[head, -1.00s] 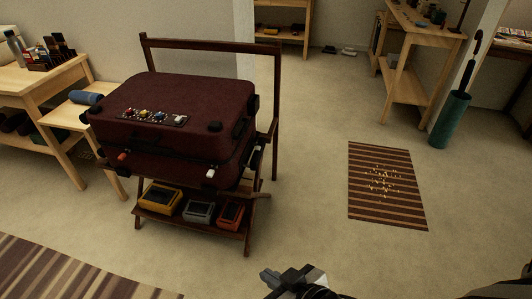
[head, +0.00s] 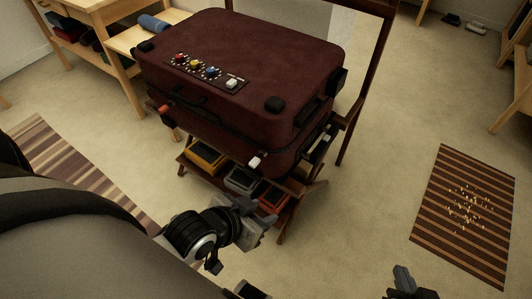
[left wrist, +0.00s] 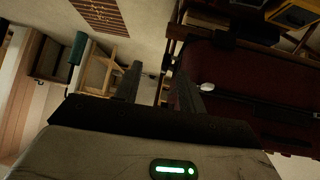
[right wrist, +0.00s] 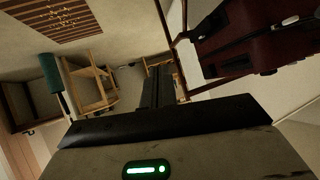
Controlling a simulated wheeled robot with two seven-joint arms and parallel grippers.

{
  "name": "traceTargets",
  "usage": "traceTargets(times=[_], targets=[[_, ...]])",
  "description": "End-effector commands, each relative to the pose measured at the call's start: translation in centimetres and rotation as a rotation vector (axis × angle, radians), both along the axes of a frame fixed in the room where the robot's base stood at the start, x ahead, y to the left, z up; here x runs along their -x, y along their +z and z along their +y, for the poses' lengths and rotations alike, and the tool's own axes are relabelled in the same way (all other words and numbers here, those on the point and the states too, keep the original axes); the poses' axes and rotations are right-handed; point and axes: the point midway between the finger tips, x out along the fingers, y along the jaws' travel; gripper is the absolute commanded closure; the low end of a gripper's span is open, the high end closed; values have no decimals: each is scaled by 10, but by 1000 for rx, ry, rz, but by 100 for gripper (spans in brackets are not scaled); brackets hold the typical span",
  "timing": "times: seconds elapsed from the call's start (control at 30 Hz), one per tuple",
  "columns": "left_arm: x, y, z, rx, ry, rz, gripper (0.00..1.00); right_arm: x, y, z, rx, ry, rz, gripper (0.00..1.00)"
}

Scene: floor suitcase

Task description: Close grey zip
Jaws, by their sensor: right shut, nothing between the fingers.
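The dark red suitcase (head: 245,60) lies closed-looking on a wooden rack. A pale grey-white pull tab (head: 254,162) sits at its front seam near the right corner; an orange-red tab (head: 165,109) sits at the left. My left gripper (head: 256,214) is below and in front of the pale tab, apart from it. In the left wrist view its fingers are spread and empty, and a pale tab (left wrist: 207,87) shows just right of one finger. My right gripper (head: 402,278) is shut and empty, low at the right, away from the suitcase. The zip's teeth are too dark to make out.
Yellow (head: 207,155), grey (head: 243,181) and orange (head: 273,199) bins stand on the rack's lower shelf, close to my left gripper. A wooden bench (head: 150,35) stands behind left. A striped mat (head: 465,215) lies right, with open floor between.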

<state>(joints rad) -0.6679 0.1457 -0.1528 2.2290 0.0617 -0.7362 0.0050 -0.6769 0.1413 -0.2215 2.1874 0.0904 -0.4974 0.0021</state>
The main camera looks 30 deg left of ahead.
Motion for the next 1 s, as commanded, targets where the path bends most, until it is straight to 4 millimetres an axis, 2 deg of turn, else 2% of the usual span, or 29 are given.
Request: traceTargets(times=[0.03,0.33,0.4,0.73,1.0], targets=[[0,-21,6,-15,6,16,60,0,-18,2,-6,4,-2,100],[7,-65,38,-86,45,108,60,2,-49,11,-30,31,-9,100],[4,-59,40,-79,48,74,60,3,-38,12,-30,34,-9,100],[-11,-61,51,-22,71,-184,60,1,-34,11,-30,33,-19,100],[-4,-51,78,33,109,-501,60,0,-35,10,-30,28,-21,100]])
